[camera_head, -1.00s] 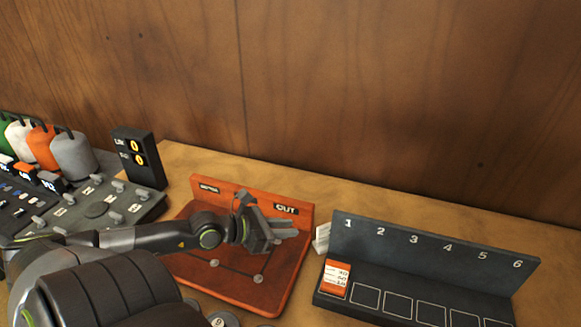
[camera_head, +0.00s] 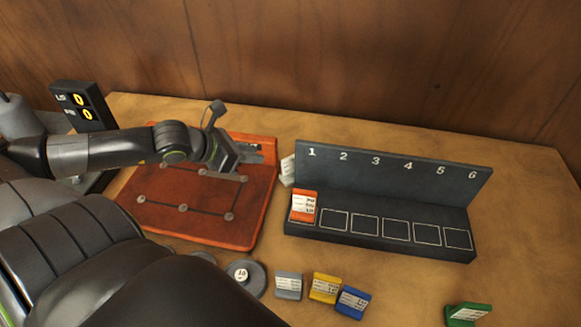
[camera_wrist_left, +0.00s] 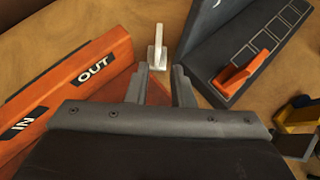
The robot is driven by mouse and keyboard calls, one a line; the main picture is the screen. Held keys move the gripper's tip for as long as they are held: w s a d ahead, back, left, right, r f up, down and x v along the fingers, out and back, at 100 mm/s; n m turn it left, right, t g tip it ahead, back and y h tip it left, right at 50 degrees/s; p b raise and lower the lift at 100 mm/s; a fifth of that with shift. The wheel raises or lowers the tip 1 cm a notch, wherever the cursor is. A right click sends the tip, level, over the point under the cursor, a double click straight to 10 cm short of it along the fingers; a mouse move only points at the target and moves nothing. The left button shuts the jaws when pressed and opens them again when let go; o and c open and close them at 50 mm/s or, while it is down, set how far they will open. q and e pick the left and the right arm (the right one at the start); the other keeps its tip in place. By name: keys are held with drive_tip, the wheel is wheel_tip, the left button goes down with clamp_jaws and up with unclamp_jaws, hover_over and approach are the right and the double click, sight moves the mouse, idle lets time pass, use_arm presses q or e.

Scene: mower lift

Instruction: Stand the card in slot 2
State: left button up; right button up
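A dark rack (camera_head: 380,185) has numbers 1 to 6 on its back wall and outlined squares on its ledge. Slot 2 (camera_head: 333,221) is an empty square. An orange card (camera_head: 303,206) stands in slot 1. A white card (camera_head: 288,170) stands on the table beside the rack's left end, partly hidden in the head view; the left wrist view shows it (camera_wrist_left: 155,48) upright just beyond my fingertips. My left gripper (camera_head: 256,156) is open and empty above the red board, its fingers (camera_wrist_left: 163,85) apart, pointing at the white card without holding it. My right gripper is out of view.
The red board (camera_head: 190,225) lies left of the rack. In front lie a grey disc (camera_head: 247,277) and grey (camera_head: 289,284), yellow (camera_head: 325,287), blue (camera_head: 353,302) and green (camera_head: 468,314) cards. A dark display box (camera_head: 83,105) stands behind left. Table right of the rack is clear.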

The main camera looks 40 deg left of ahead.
sight(289, 157)
use_arm(q)
drive_tip(key=shift+b+x, duration=0.95)
drive_tip(key=shift+x, duration=3.5)
drive_tip(key=shift+w+d+f, duration=0.1)
drive_tip(key=shift+w+d, duration=0.05)
drive_tip(key=shift+w, duration=0.3)
drive_tip(key=p+x, duration=0.1)
drive_tip(key=x, duration=0.2)
drive_tip(key=shift+w+d+f, duration=0.1)
drive_tip(key=shift+w+f, duration=0.25)
drive_tip(key=shift+w, duration=0.15)
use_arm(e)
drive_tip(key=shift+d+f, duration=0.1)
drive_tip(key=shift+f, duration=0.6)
use_arm(q)
clamp_jaws()
